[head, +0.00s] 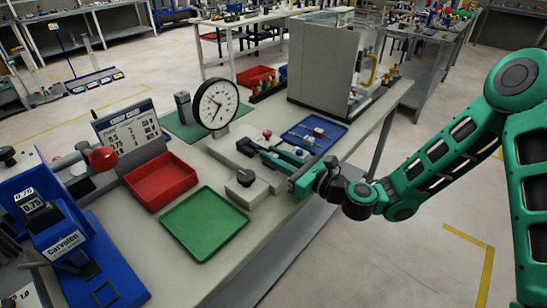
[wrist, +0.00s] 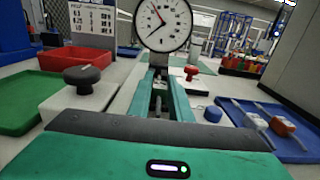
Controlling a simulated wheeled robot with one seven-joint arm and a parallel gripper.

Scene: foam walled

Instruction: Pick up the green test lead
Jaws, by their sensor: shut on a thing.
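My gripper (head: 270,150) reaches over the bench from the right in the head view, low above the worktop. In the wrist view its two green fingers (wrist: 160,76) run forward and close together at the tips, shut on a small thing. That thing is mostly hidden between the fingers, and I cannot make out its shape or colour. I cannot pick out the green test lead apart from the green fingers in either view.
A round dial gauge (head: 215,103) stands beyond my gripper. A blue tray (head: 329,126) with small parts lies to its right. A black-knobbed block (head: 245,183), a green tray (head: 196,232) and a red bin (head: 150,178) are to its left. A grey machine (head: 318,65) stands behind.

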